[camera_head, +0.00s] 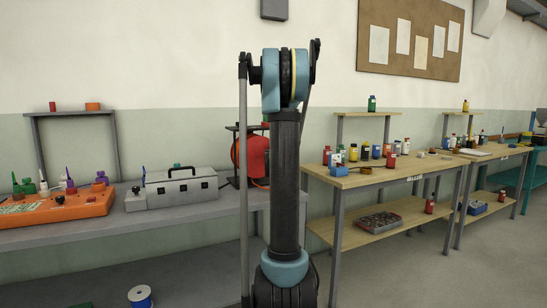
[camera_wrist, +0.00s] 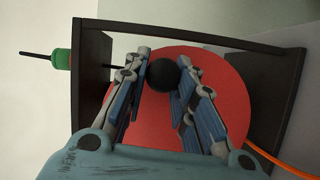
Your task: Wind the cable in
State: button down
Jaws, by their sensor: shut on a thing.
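The cable reel is a red drum (camera_wrist: 212,68) in a dark frame (camera_wrist: 88,100). It also shows in the head view as a red drum (camera_head: 257,155) on the grey bench, partly hidden behind my arm. In the wrist view an orange cable (camera_wrist: 272,158) runs off to the lower right. My gripper (camera_wrist: 162,82) is at the drum's face, its two blue-padded fingers on either side of a round black knob (camera_wrist: 163,74). It is shut on this knob. In the head view my gripper is hidden.
The grey bench (camera_head: 150,230) also holds a grey case (camera_head: 180,190) and an orange tray (camera_head: 55,207) of bottles. A wooden bench (camera_head: 375,180) with several bottles stands right. A blue-white spool (camera_head: 140,297) is low at left.

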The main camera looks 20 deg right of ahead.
jog(key=shift+a+r+n, duration=0.1)
jog(key=shift+a+n, duration=0.35)
jog(key=shift+n, duration=0.05)
jog(key=shift+a+r, duration=0.1)
jog(key=n+t+y, duration=0.5)
jog(key=n, duration=1.3)
send_near(255, 140)
jog(key=shift+x, duration=2.4)
jog(key=shift+a, duration=0.1)
jog(key=c, duration=1.3)
grip_release()
jog(key=shift+c, duration=0.2)
